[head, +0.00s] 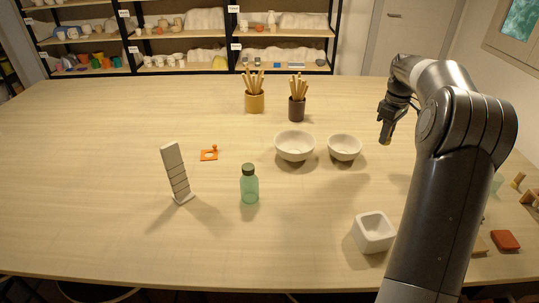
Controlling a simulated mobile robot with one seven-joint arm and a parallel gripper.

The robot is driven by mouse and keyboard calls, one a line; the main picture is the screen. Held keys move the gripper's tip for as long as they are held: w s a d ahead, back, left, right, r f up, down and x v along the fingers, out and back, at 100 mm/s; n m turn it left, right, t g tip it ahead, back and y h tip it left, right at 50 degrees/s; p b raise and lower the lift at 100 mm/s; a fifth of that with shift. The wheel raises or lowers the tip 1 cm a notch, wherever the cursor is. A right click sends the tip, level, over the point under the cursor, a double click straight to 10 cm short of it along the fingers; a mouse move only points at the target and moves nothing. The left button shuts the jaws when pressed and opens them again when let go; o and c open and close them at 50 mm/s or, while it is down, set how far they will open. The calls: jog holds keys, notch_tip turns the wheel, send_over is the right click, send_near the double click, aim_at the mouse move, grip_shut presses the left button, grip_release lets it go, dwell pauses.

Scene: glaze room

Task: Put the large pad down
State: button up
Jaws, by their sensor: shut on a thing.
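My gripper (387,122) hangs above the right part of the table, to the right of and a little behind the smaller white bowl. It points down and is shut on a small dark, brownish thing at its fingertips. I take this for the large pad, but it is small and partly covered by the fingers, so its shape is not clear. The gripper and what it holds appear clear of the tabletop (120,130).
Near it stand two white bowls (294,146) and two pots of wooden tools (254,102). Further forward are a green bottle (250,188), a grey upright strip (175,173), an orange piece (208,155), a white square pot (374,233) and a red block (505,240). The left tabletop is clear.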

jog(key=w+a+n, duration=0.2)
jog(key=a, duration=0.7)
jog(key=w+a+n, duration=0.3)
jog(key=a, duration=0.6)
jog(key=n, duration=0.4)
send_over(237, 156)
jog(key=f, duration=0.6)
jog(key=shift+w+d+f, duration=0.1)
jog(key=shift+d+f, duration=0.1)
jog(key=shift+f, duration=0.2)
jog(key=shift+a+f, duration=0.2)
jog(key=shift+f, duration=1.9)
jog(key=shift+f, duration=0.1)
jog(key=o, duration=0.9)
jog(key=shift+o, duration=0.2)
